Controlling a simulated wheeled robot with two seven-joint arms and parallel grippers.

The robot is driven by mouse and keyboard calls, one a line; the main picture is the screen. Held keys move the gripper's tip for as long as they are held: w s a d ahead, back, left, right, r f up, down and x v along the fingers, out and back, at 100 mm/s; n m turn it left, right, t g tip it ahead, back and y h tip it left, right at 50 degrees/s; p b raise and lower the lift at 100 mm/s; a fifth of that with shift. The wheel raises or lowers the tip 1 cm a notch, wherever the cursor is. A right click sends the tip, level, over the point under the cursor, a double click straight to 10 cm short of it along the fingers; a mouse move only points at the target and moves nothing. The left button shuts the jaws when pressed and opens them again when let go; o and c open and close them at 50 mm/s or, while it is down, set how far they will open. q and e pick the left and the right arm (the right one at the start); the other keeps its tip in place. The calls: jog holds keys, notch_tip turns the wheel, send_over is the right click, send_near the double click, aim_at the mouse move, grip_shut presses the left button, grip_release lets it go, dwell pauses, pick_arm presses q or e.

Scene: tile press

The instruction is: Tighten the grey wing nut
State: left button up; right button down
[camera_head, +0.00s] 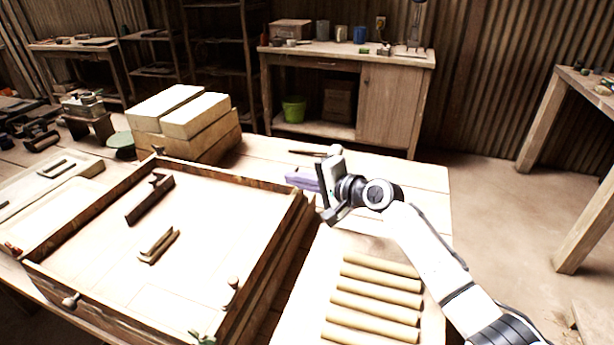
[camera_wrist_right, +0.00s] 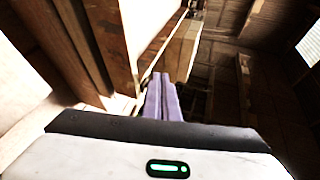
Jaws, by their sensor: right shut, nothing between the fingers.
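The wooden press frame (camera_head: 262,270) lies on the table. Small pale or greyish knobs sit at its far-left corner (camera_head: 158,150), near-left corner (camera_head: 71,301) and near-right side (camera_head: 232,284). They are too small to tell which is the grey wing nut. My right gripper (camera_head: 289,177) is beside the frame's far-right corner, its purple fingers pointing left. In the right wrist view its fingers (camera_wrist_right: 161,78) are together, with nothing between them, close to a wooden edge. Any nut at that corner is not visible. My left gripper is out of view.
Several tan rolls (camera_head: 372,300) lie on the table right of the frame. Stacked pale blocks (camera_head: 190,125) stand behind it. Two dark-sided wooden pieces (camera_head: 150,200) (camera_head: 159,246) lie inside the frame. A small green thing (camera_head: 203,338) shows at the bottom edge.

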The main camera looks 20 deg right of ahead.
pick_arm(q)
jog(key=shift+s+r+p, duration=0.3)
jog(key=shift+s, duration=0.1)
pick_arm(e)
jog(key=shift+a, duration=0.75)
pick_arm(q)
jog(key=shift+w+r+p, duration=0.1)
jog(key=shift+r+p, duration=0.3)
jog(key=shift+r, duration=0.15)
pick_arm(e)
jog(key=shift+w+a, duration=0.3)
jog(key=shift+a, duration=0.1)
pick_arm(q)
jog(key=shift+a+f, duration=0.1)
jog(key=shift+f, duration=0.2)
pick_arm(e)
jog(key=shift+w+d+f, duration=0.1)
jog(key=shift+d, duration=0.05)
